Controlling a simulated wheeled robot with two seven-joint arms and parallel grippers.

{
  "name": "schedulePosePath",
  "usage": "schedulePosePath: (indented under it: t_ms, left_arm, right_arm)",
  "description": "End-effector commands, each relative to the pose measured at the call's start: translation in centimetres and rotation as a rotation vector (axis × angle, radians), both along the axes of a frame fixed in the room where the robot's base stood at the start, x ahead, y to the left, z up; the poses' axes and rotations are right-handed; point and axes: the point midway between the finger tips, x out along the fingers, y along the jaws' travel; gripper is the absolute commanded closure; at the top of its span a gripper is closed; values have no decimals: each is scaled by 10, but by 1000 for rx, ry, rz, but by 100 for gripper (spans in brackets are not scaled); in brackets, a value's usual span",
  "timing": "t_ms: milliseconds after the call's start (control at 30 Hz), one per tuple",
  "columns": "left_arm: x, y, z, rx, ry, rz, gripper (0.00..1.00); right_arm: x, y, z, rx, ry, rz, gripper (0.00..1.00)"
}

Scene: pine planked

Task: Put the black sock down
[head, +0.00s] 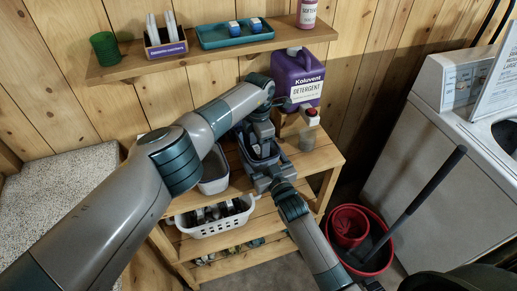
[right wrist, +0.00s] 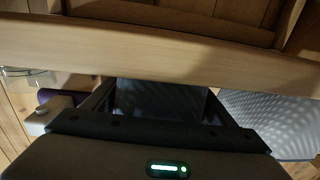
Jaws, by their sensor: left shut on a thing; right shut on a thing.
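My left gripper (head: 262,146) points down over the right part of the wooden rack's top. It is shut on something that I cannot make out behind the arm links. My right gripper (head: 262,172) comes up from the front and is close to the left one. In the right wrist view, a dark patch (right wrist: 158,97) fills the space between my right gripper's fingers; it looks like the black sock, but it is in shadow and its outline is unclear. The right gripper is shut on it. The sock cannot be picked out clearly in the head view.
A white basket (head: 215,226) of dark items sits lower. A wall shelf (head: 140,68) hangs above. A red bucket (head: 378,258) and washer (head: 425,150) stand right.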

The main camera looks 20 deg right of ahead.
Motion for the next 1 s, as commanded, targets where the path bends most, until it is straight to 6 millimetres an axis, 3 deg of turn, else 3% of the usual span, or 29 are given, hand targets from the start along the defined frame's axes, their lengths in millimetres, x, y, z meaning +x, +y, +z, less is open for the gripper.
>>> schedulePosePath:
  t_ms: [333, 367, 867, 1000]
  left_arm:
    - [0, 0, -2, 1, -1, -1, 60]
    - [-1, 0, -2, 0, 1, -1, 31]
    - [-1, -1, -1, -2, 2, 0, 30]
    - [1, 0, 8, -1, -1, -1, 30]
  right_arm:
    - [0, 0, 0, 0, 1, 0, 44]
    - [0, 0, 0, 0, 1, 0, 44]
    - [0, 0, 0, 0, 0, 0, 44]
    - [0, 0, 0, 0, 0, 0, 44]
